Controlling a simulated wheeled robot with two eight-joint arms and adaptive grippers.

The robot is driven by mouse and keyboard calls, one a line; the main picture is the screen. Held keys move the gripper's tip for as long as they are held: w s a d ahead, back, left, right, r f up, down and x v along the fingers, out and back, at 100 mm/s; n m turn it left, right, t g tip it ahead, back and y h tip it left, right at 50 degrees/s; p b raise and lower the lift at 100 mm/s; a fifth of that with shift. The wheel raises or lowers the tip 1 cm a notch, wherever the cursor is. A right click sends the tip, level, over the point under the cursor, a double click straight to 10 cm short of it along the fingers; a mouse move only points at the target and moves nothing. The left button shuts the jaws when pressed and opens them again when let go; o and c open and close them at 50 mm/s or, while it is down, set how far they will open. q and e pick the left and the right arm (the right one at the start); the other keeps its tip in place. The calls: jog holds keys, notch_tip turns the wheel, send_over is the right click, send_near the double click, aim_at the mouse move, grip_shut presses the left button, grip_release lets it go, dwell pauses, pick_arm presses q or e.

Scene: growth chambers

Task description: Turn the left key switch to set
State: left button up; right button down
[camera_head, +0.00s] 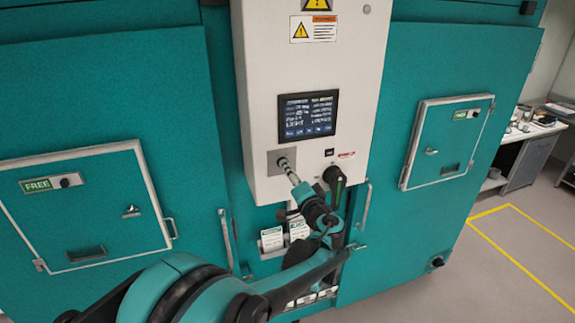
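The left chamber door carries a small box with a green FREE label (36,185). A dark round switch (66,182) sits beside the label, and it looks like the left key switch. Its key position is too small to read. My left arm comes in from the bottom left and reaches to the middle, below the white control panel (310,90). My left gripper (292,178) seems to be at the panel's lower left, far right of the left switch. Its fingers are too small to tell open from shut. My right gripper is not in view.
The right door (447,142) has a similar FREE label (465,114). The panel has a lit screen (308,115) and, low on its right, a dark lever (336,180). Door handles (229,240) stick out beside the panel. The floor at right is clear, with yellow lines.

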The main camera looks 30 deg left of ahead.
pick_arm(q)
jog(key=x, duration=0.2)
jog(key=shift+w+a, duration=0.15)
jog(key=shift+a, duration=0.1)
jog(key=shift+w+a, duration=0.15)
jog(key=shift+a, duration=0.15)
jog(key=shift+c, duration=1.3)
grip_shut()
